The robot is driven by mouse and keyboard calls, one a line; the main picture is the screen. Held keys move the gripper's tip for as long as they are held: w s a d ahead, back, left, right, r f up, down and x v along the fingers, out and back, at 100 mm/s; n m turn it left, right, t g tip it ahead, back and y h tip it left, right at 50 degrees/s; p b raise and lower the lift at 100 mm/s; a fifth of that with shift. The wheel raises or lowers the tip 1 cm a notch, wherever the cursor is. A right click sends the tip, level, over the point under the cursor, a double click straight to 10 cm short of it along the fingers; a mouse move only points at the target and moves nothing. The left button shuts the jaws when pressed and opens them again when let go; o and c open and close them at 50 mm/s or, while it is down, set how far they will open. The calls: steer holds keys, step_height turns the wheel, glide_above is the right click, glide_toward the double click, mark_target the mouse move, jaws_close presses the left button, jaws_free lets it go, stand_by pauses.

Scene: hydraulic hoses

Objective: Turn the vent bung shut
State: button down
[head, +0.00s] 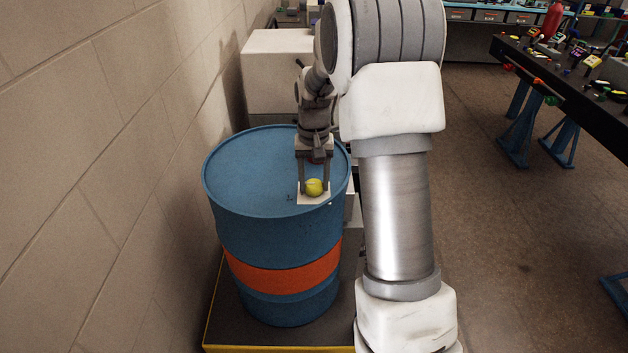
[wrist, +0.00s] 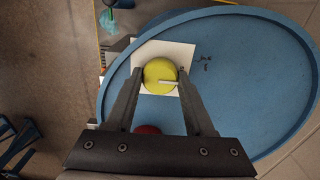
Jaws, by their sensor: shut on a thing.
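The vent bung is a round yellow cap (head: 314,187) on a white square plate (head: 304,199) near the rim of the blue drum's top (head: 250,165). In the wrist view the yellow cap (wrist: 160,74) carries a pale bar mark that points right. My gripper (head: 314,188) comes down from above, its two fingers on either side of the cap and shut on it. The fingertips also show in the wrist view (wrist: 160,76). A dark red round thing (wrist: 148,130) shows on the drum top between the finger bases, partly hidden by my gripper.
The drum has an orange band (head: 285,272) and stands on a dark platform with yellow edges (head: 278,349). A block wall (head: 100,180) is close on the left. White boxes (head: 278,75) stand behind. A cluttered bench (head: 570,75) is at the right, with open floor (head: 510,230) before it.

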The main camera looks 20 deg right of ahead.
mark_target(314, 184)
steer(key=shift+c, duration=1.3)
jaws_free()
step_height(314, 184, up, 18)
steer(key=shift+f, duration=0.25)
steer(key=shift+s, duration=0.1)
steer(key=s+a+r+n+t, duration=0.1)
steer(key=s+a+r+t, duration=0.1)
steer(key=s+a, duration=0.35)
steer(key=s+a+r+n+t, duration=0.1)
steer(key=s+a+r, duration=0.15)
steer(key=s, duration=0.55)
steer(key=s+a+f+n+t, duration=0.1)
steer(key=s+f, duration=0.1)
steer(key=s, duration=0.4)
steer(key=s+a+f+n+t, duration=0.1)
steer(key=s+f, duration=0.1)
steer(key=s, duration=0.4)
steer(key=shift+a+f+t, duration=0.3)
steer(key=shift+a+f, duration=0.05)
steer(key=shift+f, duration=0.05)
